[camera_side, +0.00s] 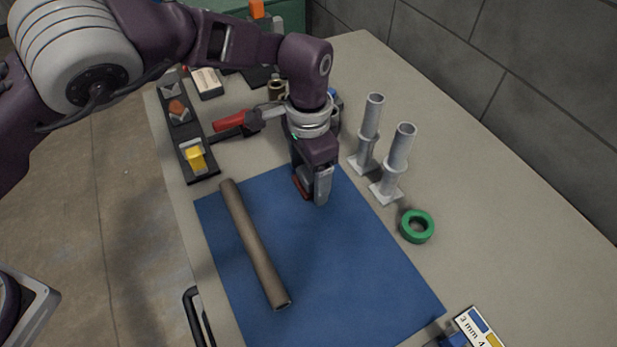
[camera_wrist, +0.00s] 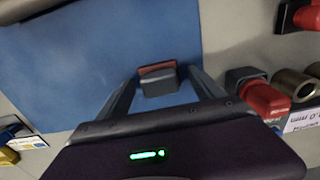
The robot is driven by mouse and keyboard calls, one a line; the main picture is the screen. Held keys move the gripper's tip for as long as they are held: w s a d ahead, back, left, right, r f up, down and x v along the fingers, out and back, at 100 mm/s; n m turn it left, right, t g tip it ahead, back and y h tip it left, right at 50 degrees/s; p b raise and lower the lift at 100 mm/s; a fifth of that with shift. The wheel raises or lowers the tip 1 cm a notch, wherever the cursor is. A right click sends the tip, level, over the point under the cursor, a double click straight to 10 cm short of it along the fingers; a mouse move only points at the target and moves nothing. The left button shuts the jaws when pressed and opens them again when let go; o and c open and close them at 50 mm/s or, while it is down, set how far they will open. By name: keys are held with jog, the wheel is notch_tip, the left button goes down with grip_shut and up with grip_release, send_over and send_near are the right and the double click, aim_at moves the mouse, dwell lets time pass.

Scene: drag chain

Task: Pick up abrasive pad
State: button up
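The abrasive pad (camera_wrist: 158,80) is a small grey block with a reddish-brown face. In the wrist view it lies between the two fingers of my gripper (camera_wrist: 162,84), with a narrow gap seen on each side. In the side view my gripper (camera_side: 313,193) points down at the back edge of the blue mat (camera_side: 335,260). A reddish edge of the pad (camera_side: 300,187) shows beside the near finger, and the rest is hidden. I cannot tell whether the pad touches the mat.
A brown rod (camera_side: 254,243) lies on the mat's left part. Two grey upright tubes (camera_side: 369,130) (camera_side: 397,160) and a green ring (camera_side: 417,226) stand to the right. A red-handled tool (camera_side: 232,123) and a dark rack with a yellow block (camera_side: 195,157) are at the left. The mat's middle is clear.

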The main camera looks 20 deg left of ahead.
aim_at(308, 172)
jog(key=c, duration=1.2)
notch_tip(308, 172, up, 10)
jog(key=shift+r, duration=0.1)
jog(key=shift+c, duration=0.3)
jog(key=o, duration=0.6)
jog(key=shift+a, duration=0.1)
jog(key=c, duration=0.4)
jog(key=w+a+n, duration=0.3)
jog(key=a, duration=0.2)
jog(key=w+a+n, duration=0.3)
jog(key=a, duration=0.3)
jog(key=w+a+n, duration=0.2)
jog(key=w+a, duration=0.1)
jog(key=a, duration=0.3)
jog(key=shift+w+a+r+n, duration=0.1)
jog(key=shift+w+r+n, duration=0.1)
jog(key=shift+n, duration=0.2)
jog(key=w+a+n, duration=0.1)
jog(key=a+n, duration=0.2)
jog(key=a, duration=0.3)
jog(key=a+n, duration=0.3)
jog(key=a, duration=0.4)
jog(key=w+a+r+n, duration=0.1)
jog(key=a+n, duration=0.2)
jog(key=a, duration=0.3)
jog(key=shift+w+a, duration=0.3)
jog(key=shift+w, duration=0.05)
